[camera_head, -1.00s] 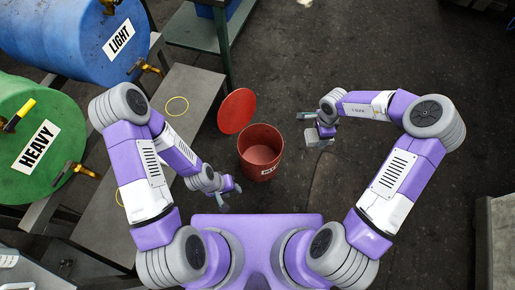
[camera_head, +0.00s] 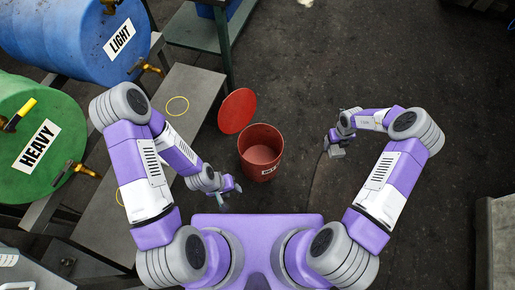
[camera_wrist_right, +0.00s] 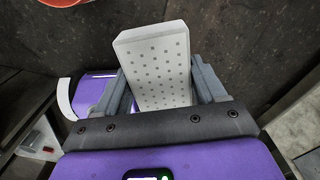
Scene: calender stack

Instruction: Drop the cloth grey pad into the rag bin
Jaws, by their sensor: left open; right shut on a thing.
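The grey pad (camera_wrist_right: 158,65) is a light block with a dotted face. In the right wrist view it stands between the two fingers of my right gripper (camera_wrist_right: 160,88), which is shut on it. In the head view my right gripper (camera_head: 333,148) is in the air to the right of the bin, clear of its rim. The rag bin (camera_head: 243,160) is a red bucket with a label on its front, and its mouth is open. My left gripper (camera_head: 226,193) is open and empty, just left of the bin and nearer to me.
The bin's red lid (camera_head: 237,111) is tilted up at the bin's far left. A grey bench (camera_head: 190,112) with a yellow ring (camera_head: 177,106) stands on the left, beside the blue LIGHT drum (camera_head: 75,35) and green HEAVY drum (camera_head: 40,140). The floor right of the bin is clear.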

